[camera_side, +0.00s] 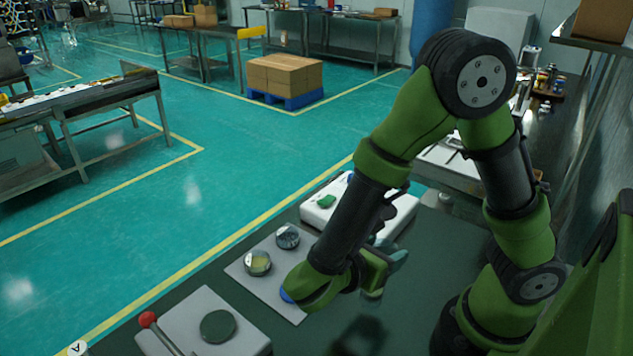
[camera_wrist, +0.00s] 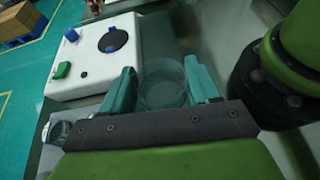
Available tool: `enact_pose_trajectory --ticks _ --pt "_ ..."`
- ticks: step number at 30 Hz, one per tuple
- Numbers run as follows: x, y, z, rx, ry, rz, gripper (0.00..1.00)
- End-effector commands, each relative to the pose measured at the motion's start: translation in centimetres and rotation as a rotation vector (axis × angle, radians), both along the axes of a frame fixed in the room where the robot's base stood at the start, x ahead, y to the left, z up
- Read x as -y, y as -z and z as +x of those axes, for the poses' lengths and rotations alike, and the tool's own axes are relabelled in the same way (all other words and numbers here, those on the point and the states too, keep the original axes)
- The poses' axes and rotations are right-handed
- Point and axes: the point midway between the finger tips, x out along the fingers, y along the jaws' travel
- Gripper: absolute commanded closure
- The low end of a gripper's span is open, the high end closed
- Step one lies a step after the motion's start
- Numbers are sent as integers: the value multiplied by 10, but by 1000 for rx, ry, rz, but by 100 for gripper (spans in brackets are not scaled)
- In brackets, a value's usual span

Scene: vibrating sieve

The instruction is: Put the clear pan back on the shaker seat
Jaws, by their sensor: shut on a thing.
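The clear pan (camera_wrist: 162,90) is a round see-through dish between the two teal fingers of my gripper (camera_wrist: 162,78) in the wrist view. The fingers are shut on its sides. In the side view my gripper (camera_side: 388,258) is partly behind my own arm, and I cannot make out the pan there. A white machine (camera_wrist: 88,80) with a round black disc (camera_wrist: 112,40) on top stands ahead and to the left of the pan in the wrist view. This disc looks like the shaker seat, and it is bare. The machine also shows in the side view (camera_side: 400,212), partly behind my arm.
The white machine has a green knob (camera_wrist: 62,70) and a blue knob (camera_wrist: 70,35). A grey box (camera_side: 180,310) with a dark disc and a red-balled lever (camera_side: 148,319) stands front left.

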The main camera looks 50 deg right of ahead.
Motion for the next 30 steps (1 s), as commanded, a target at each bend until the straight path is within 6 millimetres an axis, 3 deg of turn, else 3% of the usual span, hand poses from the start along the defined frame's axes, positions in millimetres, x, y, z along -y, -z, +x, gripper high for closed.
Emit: enact_pose_trajectory --ticks 3,7,11,14,30 --pt "44 -4 -5 3 139 -12 70" --pt "87 -5 -19 2 263 -14 70" --pt "114 -3 -33 -3 329 -8 70" --pt "123 0 -31 -6 331 0 70" --pt "182 14 84 -2 323 2 70"
